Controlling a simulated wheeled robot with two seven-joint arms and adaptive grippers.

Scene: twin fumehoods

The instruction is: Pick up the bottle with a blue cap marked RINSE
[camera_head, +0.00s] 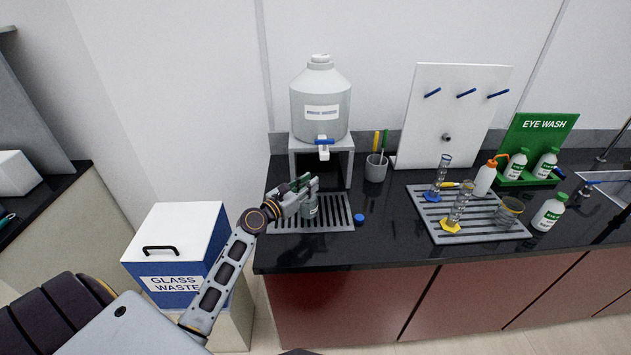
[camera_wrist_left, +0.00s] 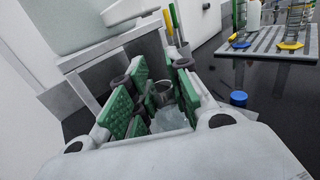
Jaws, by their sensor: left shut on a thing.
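My left gripper (camera_head: 303,184) is shut on a small pale bottle (camera_head: 312,211) at the drip tray (camera_head: 340,222), below the tap of the large carboy (camera_head: 320,105). In the left wrist view the green finger pads (camera_wrist_left: 155,90) are on either side of the bottle's uncapped neck, with its clear body (camera_wrist_left: 170,119) below. The fingers hide much of the bottle, and I cannot read a RINSE mark on it. A loose blue cap (camera_head: 359,217) lies on the black counter just right of the tray; it also shows in the left wrist view (camera_wrist_left: 238,98). My right gripper is not in view.
A pen cup (camera_head: 375,170) stands right of the carboy stand. Further right are a slotted tray (camera_head: 440,236) with glassware, an orange-topped wash bottle (camera_head: 484,180) and a green EYE WASH station (camera_head: 545,125). The counter's middle is clear.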

